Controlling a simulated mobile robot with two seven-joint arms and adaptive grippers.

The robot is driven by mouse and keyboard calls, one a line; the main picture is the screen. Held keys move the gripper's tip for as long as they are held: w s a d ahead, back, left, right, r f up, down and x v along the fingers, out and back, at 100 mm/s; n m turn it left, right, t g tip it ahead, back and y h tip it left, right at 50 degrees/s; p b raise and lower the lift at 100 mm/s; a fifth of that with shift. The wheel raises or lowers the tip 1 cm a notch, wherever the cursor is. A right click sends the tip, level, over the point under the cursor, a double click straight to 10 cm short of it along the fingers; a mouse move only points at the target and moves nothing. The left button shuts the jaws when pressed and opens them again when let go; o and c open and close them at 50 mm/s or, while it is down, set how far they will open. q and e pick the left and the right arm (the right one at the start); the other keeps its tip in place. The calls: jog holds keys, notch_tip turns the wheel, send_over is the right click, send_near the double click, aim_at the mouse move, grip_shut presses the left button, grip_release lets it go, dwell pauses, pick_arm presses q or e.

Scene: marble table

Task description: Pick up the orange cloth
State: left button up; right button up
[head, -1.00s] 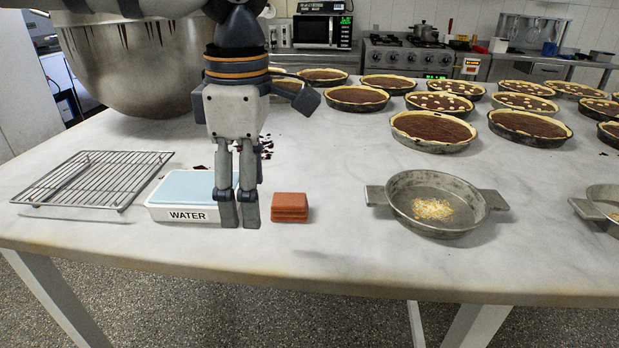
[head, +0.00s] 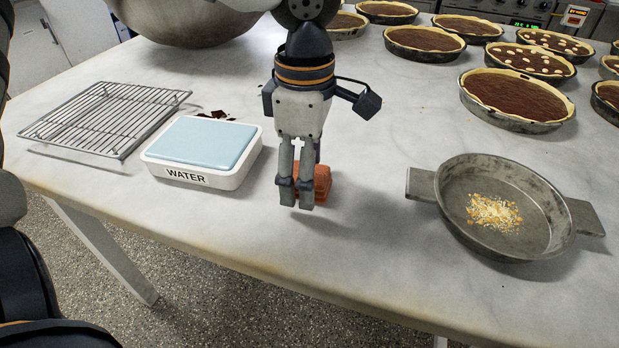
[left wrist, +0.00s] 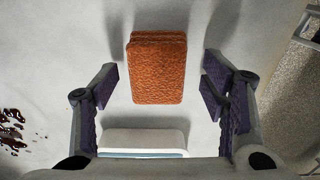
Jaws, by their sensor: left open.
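The orange cloth (head: 323,183) is a small folded block lying on the marble table, partly hidden behind my left gripper in the head view. In the left wrist view the cloth (left wrist: 158,67) lies between and a little beyond the two fingers, touching neither. My left gripper (head: 296,200) points down in front of the cloth in the head view. In the left wrist view its purple-padded fingers (left wrist: 160,85) are spread open with nothing between them gripped. My right gripper is not in view.
A white tray marked WATER with a pale blue top (head: 186,178) is left of the cloth. A wire rack (head: 60,128) is farther left. A metal pan with crumbs (head: 460,180) is at right. Several chocolate tarts (head: 425,42) stand behind. Dark spills (left wrist: 12,128) mark the table.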

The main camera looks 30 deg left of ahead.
pick_arm(q)
jog(key=shift+w+f, duration=0.1)
jog(key=shift+f, duration=0.35)
jog(key=c, duration=1.2)
jog(key=shift+c, duration=0.2)
